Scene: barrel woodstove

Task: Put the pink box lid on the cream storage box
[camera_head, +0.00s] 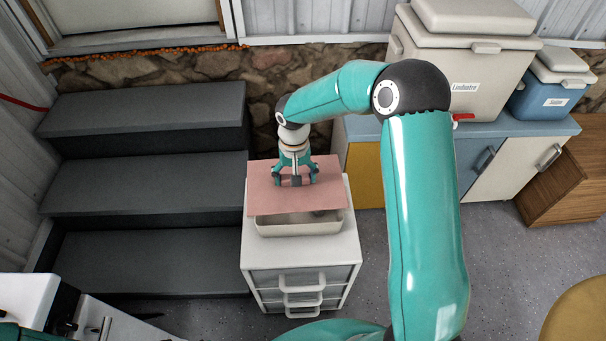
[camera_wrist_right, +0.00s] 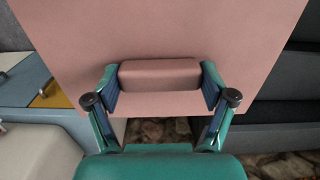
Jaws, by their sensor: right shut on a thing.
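The pink box lid (camera_head: 265,200) is a flat pink panel held above the cream storage box (camera_head: 300,227). The box stands on a white drawer unit and its front shows below the lid's front edge; the lid hides most of its opening. My right gripper (camera_head: 295,180) reaches down onto the lid from above. In the right wrist view my right gripper (camera_wrist_right: 160,88) is shut on the lid's raised block handle (camera_wrist_right: 160,74), with a finger at each end. The lid (camera_wrist_right: 160,30) fills the upper part of that view. My left gripper is not in view.
The white drawer unit (camera_head: 340,240) stands beside dark grey steps (camera_head: 150,190) on the left. A blue-topped cabinet (camera_head: 490,135) with coolers (camera_head: 465,75) is at the back right. Grey floor is free right of the drawer unit.

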